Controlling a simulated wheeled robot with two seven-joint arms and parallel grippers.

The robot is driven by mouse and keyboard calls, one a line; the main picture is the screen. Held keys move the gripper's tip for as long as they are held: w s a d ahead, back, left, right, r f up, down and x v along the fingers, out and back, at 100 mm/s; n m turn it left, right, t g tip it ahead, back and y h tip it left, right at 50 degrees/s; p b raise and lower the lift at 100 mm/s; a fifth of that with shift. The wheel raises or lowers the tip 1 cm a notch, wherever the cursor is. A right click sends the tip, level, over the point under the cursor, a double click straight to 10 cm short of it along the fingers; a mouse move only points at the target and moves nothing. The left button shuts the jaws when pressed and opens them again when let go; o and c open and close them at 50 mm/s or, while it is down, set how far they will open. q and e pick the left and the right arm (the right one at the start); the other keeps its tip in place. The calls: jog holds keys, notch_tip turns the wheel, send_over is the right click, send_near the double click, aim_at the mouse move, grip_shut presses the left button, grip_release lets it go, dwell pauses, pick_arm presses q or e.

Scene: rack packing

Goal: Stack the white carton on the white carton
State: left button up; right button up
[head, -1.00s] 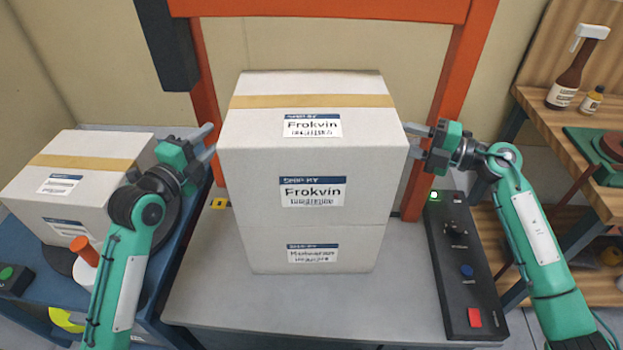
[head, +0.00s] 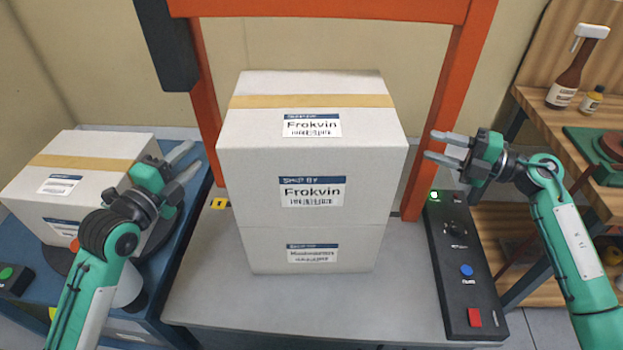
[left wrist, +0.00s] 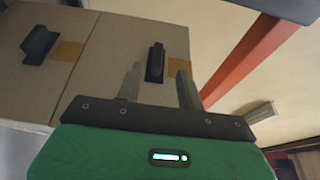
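A white carton (head: 270,185) with tan tape and "Frokvin" labels sits on top of another white carton (head: 265,248) on the grey table (head: 205,290). The upper one is slightly wider, and its front stands flush or nearly flush over the lower one. My left gripper (head: 184,162) is open and empty, left of the stack and apart from it. My right gripper (head: 438,146) is open and empty, right of the stack with a gap.
Another taped white carton (head: 35,185) stands on the blue table at left, close to my left arm. An orange frame (head: 455,95) rises behind the stack. A black control panel (head: 450,265) with buttons lies at the table's right edge. A wooden shelf (head: 535,110) with bottles stands at right.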

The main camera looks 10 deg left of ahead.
jog(key=v, duration=0.4)
jog(key=shift+s+d, duration=0.1)
jog(key=shift+d, duration=0.05)
